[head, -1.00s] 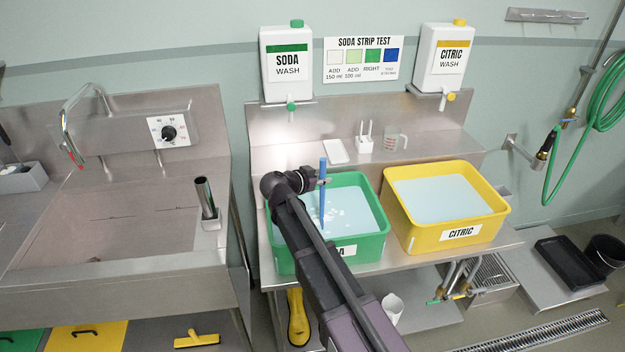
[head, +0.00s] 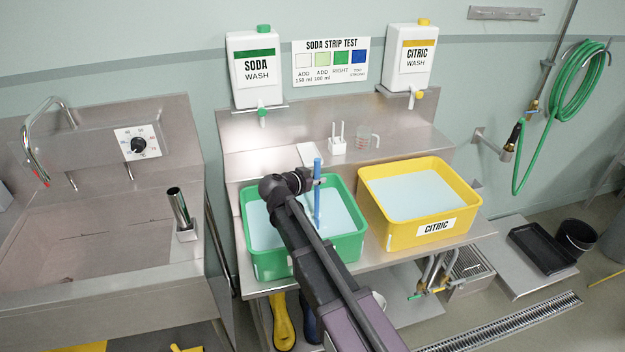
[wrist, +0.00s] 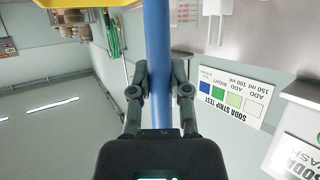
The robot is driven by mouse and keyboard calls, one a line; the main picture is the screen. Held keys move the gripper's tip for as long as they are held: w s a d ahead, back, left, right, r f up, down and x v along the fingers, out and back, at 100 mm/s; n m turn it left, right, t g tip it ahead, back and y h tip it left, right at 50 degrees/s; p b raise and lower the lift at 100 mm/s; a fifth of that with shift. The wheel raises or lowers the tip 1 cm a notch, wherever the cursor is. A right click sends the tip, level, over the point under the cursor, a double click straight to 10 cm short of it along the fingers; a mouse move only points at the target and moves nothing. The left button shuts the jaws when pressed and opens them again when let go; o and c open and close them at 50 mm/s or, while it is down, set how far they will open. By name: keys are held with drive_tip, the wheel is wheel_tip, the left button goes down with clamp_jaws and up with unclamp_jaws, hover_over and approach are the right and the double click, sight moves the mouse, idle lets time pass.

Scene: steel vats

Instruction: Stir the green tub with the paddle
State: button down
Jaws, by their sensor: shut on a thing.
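The green tub (head: 352,248) stands on the steel bench, holding pale blue liquid with a plain surface. The blue paddle (head: 317,200) stands nearly upright in it, its lower end hidden in the liquid. My gripper (head: 312,182) is above the tub, shut on the paddle's shaft. In the wrist view my gripper (wrist: 158,72) has its fingers on both sides of the blue shaft (wrist: 157,35). My arm covers the front middle of the tub and its label.
The yellow citric tub (head: 390,235) stands close on the right. Behind are a white strip holder (head: 337,145), a measuring jug (head: 364,143) and wall-mounted soda (head: 256,75) and citric (head: 405,65) jugs. A steel sink (head: 90,235) is at left.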

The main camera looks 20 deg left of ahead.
drive_tip(key=s+a, duration=0.5)
drive_tip(key=a, duration=0.3)
drive_tip(key=shift+a, duration=0.3)
idle(0.6)
drive_tip(key=shift+d, duration=0.1)
drive_tip(key=w+d, duration=0.5)
drive_tip(key=d, duration=0.3)
drive_tip(key=shift+d, duration=0.2)
idle(0.5)
drive_tip(key=shift+a, duration=0.15)
drive_tip(key=s+a, duration=0.5)
drive_tip(key=a, duration=0.3)
drive_tip(key=shift+a, duration=0.15)
idle(0.7)
drive_tip(key=shift+s, duration=0.1)
drive_tip(key=w+d, duration=0.5)
drive_tip(key=d, duration=0.3)
drive_tip(key=shift+d, duration=0.3)
idle(0.5)
drive_tip(key=shift+a, duration=0.1)
